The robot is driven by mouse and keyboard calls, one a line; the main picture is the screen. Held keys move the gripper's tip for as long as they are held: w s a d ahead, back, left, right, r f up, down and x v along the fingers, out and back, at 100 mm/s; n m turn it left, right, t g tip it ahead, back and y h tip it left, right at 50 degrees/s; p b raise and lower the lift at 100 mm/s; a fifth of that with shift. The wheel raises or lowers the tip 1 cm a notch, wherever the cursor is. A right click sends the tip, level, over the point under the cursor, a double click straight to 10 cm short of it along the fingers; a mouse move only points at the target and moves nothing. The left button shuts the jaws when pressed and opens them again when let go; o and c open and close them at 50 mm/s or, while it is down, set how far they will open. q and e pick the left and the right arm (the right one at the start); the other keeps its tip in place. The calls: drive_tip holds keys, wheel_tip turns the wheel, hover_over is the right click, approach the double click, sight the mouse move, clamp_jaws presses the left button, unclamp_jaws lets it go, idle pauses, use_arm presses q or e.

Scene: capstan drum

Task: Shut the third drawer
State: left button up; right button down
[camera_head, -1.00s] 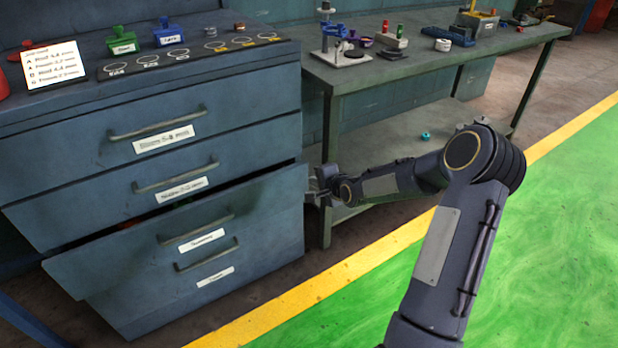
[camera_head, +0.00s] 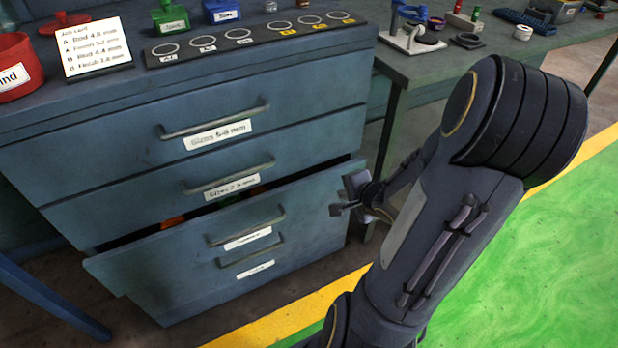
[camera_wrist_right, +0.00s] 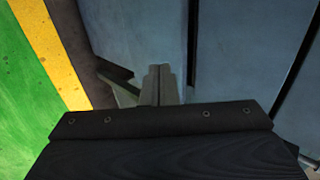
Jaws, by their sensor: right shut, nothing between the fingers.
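The third drawer (camera_head: 185,262) of the blue cabinet stands partly open, its front out past the drawers above. A dark gap above its front shows orange and green things inside. Its bar handle (camera_head: 247,226) and white label (camera_head: 248,240) face me. My right gripper (camera_head: 337,209) is shut and empty, at the right end of the drawer front. In the right wrist view its closed fingertips (camera_wrist_right: 159,72) point at a blue cabinet surface; I cannot tell whether they touch it. My left gripper is not in view.
The upper drawer (camera_head: 190,135) and second drawer (camera_head: 130,205) look shut. A label card (camera_head: 95,45), a red container (camera_head: 15,65) and a strip of rings (camera_head: 260,38) are on the cabinet top. A workbench (camera_head: 430,65) stands to the right. Green floor (camera_head: 540,270) is clear.

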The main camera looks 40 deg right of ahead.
sight(315, 175)
drive_tip(key=b+x, duration=0.2)
drive_tip(key=x, duration=0.2)
drive_tip(key=r+b+x, duration=0.1)
drive_tip(key=b+x, duration=0.2)
drive_tip(key=w+b+x, duration=0.1)
drive_tip(key=b+x, duration=0.2)
drive_tip(key=x, duration=0.1)
drive_tip(key=shift+w+d, duration=0.25)
drive_tip(key=shift+w, duration=0.05)
drive_tip(key=shift+w+d, duration=0.2)
drive_tip(key=shift+w, duration=0.4)
drive_tip(key=w, duration=0.2)
drive_tip(key=w+d+p, duration=0.1)
drive_tip(key=w, duration=0.1)
drive_tip(key=shift+d, duration=0.1)
drive_tip(key=shift+w+r, duration=0.15)
drive_tip(key=shift+r, duration=0.05)
